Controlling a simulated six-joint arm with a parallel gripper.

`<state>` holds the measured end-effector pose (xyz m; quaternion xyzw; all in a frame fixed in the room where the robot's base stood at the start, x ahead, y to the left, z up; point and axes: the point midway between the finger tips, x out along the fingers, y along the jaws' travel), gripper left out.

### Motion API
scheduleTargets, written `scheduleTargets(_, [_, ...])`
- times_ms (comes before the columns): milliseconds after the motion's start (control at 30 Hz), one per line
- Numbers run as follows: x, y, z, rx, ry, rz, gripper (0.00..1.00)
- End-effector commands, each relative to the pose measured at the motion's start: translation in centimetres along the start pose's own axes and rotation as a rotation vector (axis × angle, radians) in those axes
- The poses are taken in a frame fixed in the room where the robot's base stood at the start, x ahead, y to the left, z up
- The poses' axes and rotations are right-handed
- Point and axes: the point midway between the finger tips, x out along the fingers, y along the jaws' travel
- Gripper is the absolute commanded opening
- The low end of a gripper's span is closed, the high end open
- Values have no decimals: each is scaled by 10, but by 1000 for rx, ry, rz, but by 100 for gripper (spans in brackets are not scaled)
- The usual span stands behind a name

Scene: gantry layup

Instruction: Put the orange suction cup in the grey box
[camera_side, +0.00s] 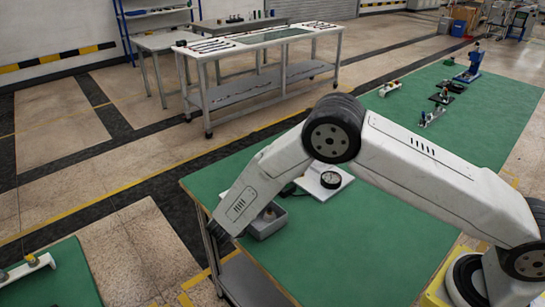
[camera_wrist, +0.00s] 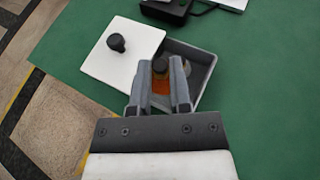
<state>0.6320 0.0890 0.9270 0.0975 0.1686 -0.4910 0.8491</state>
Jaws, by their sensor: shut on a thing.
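The orange suction cup (camera_wrist: 161,87) has a dark top and sits between the two fingers of my gripper (camera_wrist: 164,74) in the wrist view. The gripper is shut on it. The cup and fingertips overlap the open grey box (camera_wrist: 203,58) in that view. In the side view the grey box (camera_side: 268,229) stands near the left edge of the green table, and a small brownish part shows at its opening. My arm hides the gripper fingers there. I cannot tell how high the cup is above the box floor.
A white plate (camera_wrist: 98,68) with a black knob lies beside the box. A black device (camera_wrist: 166,10) with a cable is beyond it. The green table (camera_side: 350,245) is clear in front. Several small items stand at its far end.

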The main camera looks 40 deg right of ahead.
Motion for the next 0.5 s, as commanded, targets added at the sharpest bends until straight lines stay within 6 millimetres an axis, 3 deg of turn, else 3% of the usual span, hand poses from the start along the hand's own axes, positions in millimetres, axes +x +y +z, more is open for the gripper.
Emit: scheduleTargets(500, [5,0,-12,0,0,0,0])
